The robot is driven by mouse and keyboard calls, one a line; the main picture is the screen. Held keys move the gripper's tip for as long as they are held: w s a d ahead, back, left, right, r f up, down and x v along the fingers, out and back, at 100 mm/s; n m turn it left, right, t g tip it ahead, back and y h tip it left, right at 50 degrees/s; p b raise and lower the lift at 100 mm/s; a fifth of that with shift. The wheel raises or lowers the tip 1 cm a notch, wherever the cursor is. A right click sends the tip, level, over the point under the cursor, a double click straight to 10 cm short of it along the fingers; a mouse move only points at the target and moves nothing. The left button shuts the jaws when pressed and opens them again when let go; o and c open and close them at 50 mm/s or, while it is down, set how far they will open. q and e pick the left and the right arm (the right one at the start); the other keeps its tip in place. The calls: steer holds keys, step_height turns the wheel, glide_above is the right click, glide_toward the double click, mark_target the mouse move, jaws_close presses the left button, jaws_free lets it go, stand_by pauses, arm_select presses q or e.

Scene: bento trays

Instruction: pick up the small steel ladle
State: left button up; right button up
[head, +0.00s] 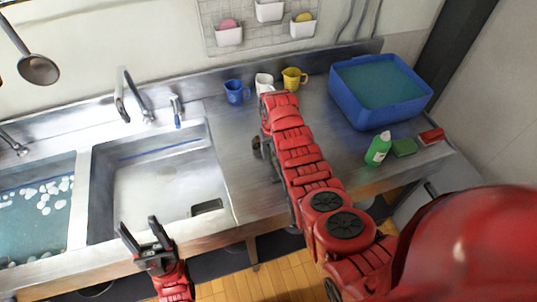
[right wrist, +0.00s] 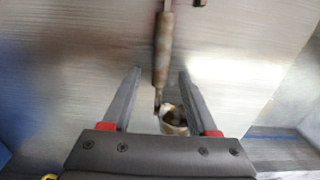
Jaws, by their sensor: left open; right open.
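In the right wrist view a slim brownish-grey handle (right wrist: 164,48) runs down between the fingers of my right gripper (right wrist: 158,76), which is open. A small pale round piece with a dark inside (right wrist: 174,119) lies just below the handle's thin end. The picture is blurred, so I cannot tell whether the two are joined as the small steel ladle. In the head view my right arm hides much of this spot, over the steel counter right of the sink. My left gripper (head: 138,228) is open and empty at the sink's front edge.
A larger ladle (head: 38,69) hangs at the upper left. Blue (head: 236,92), white (head: 264,83) and yellow (head: 293,78) mugs stand along the back. A blue tub (head: 345,97), green bottle (head: 378,149) and sponges lie to the right. Sink basins (head: 102,190) open on the left.

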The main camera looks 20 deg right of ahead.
jaws_close()
steer(key=shift+w+r, duration=0.15)
steer(key=shift+r, duration=0.05)
stand_by(0.5)
